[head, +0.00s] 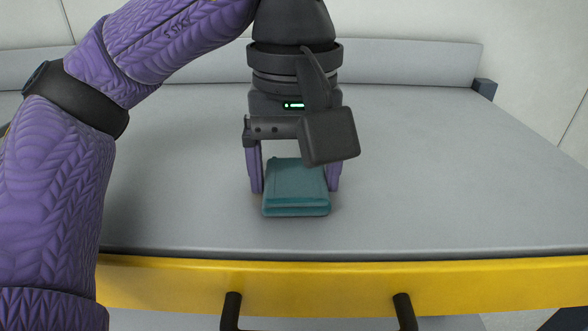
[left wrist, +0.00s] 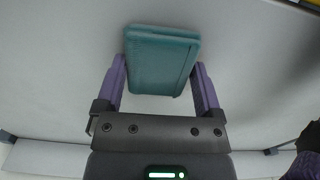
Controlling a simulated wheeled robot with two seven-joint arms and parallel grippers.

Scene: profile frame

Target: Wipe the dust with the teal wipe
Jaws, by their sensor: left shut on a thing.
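The teal wipe (head: 296,186) is a folded, thick pad near the front middle of the grey table top. My left gripper (head: 294,184) comes down over it from above, with a purple finger on each side, shut on the wipe. In the left wrist view the wipe (left wrist: 160,62) sits between the two purple fingers (left wrist: 160,80) and reaches beyond their tips. The wipe looks to be at or very near the surface; I cannot tell if it touches. No dust can be made out in either view. My right gripper is not in view.
The grey table top (head: 430,190) is clear around the wipe. Its front edge is a yellow band (head: 400,284) with black handles (head: 231,308) below. A low grey rail (head: 410,62) runs along the back, with a small dark block (head: 485,88) at its right end.

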